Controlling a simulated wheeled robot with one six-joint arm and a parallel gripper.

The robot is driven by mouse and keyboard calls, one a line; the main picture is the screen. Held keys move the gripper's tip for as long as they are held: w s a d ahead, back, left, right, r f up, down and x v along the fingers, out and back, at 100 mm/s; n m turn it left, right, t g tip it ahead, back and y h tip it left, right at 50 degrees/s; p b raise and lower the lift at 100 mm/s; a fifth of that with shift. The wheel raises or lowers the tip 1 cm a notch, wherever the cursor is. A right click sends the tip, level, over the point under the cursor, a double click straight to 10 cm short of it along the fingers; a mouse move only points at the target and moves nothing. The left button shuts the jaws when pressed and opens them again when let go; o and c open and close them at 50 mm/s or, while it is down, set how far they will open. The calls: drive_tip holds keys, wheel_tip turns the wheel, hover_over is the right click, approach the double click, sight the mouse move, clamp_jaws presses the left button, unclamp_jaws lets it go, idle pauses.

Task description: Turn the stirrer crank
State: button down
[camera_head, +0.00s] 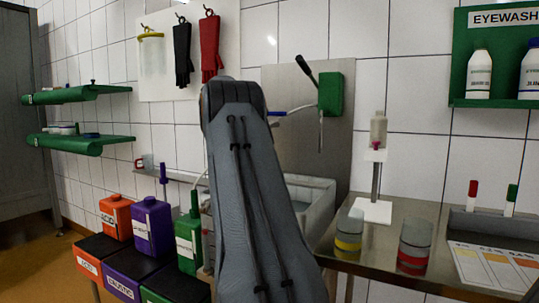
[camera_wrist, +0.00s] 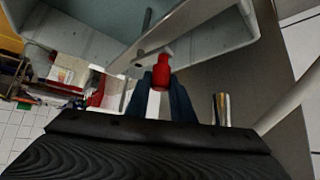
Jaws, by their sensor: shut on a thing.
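In the wrist view, the red knob (camera_wrist: 161,72) of the crank stands between the two dark blue fingers of my gripper (camera_wrist: 161,88), which are shut on it. A flat metal bar (camera_wrist: 175,27) runs beside the knob, under the grey walls of a basin; it looks like the crank arm. In the head view, my arm covers the gripper and the crank, so neither shows there. The stirrer itself is not clearly visible.
A grey basin (camera_head: 318,203) stands behind my arm. Orange (camera_head: 116,217), purple (camera_head: 153,228) and green (camera_head: 188,243) canisters stand at left. The steel table (camera_head: 385,255) at right holds jars (camera_head: 414,245) and a small stand (camera_head: 372,211).

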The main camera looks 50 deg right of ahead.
drive_tip(key=c, duration=1.5)
unclamp_jaws()
drive_tip(key=shift+c, duration=0.2)
drive_tip(key=p+v, duration=0.1)
drive_tip(key=v, duration=0.6)
drive_tip(key=shift+w+a+r, duration=0.2)
drive_tip(key=shift+w+r, duration=0.05)
drive_tip(key=shift+r, duration=0.05)
